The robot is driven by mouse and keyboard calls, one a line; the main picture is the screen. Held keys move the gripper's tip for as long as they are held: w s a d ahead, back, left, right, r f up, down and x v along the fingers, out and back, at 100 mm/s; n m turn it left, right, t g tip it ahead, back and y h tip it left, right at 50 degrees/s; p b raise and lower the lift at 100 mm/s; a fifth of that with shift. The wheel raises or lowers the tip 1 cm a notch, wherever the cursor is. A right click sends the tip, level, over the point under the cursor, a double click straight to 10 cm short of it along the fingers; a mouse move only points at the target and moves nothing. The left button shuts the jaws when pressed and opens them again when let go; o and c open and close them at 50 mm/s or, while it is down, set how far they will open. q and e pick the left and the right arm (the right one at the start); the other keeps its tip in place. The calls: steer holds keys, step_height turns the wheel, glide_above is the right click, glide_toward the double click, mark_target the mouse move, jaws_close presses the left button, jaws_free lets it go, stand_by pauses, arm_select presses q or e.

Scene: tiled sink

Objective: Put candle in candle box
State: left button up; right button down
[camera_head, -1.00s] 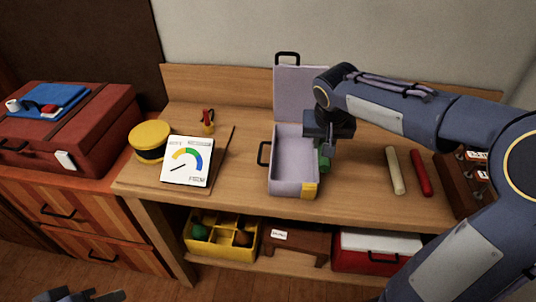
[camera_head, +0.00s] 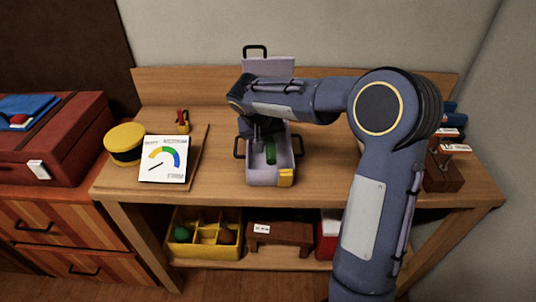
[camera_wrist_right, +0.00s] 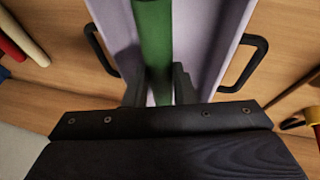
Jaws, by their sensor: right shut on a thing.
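The candle box (camera_head: 262,177) is a pale lilac open case on the wooden bench, with its lid (camera_head: 268,66) raised at the back and a yellow patch at its front right corner. A green candle (camera_head: 271,152) is over or inside the box's open tray; its exact height above the floor of the tray is unclear. My right gripper (camera_head: 258,138) is at the back of the box, shut on the green candle. In the right wrist view the candle (camera_wrist_right: 153,40) lies lengthwise between the two dark fingers (camera_wrist_right: 160,88), between the box walls. My left gripper is not in view.
A cream candle and a red candle (camera_wrist_right: 10,38) lie on the bench beside the box. A white gauge card (camera_head: 163,160) and a yellow round tin (camera_head: 124,140) are on the left. My right arm covers much of the bench's right side.

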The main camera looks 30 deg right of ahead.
steer(key=shift+s+a+f, duration=0.1)
steer(key=shift+f, duration=0.55)
step_height(320, 180, down, 4)
steer(key=shift+r, duration=0.2)
steer(key=shift+f+b, duration=0.2)
steer(key=shift+b, duration=0.1)
steer(key=c, duration=1.5)
jaws_free()
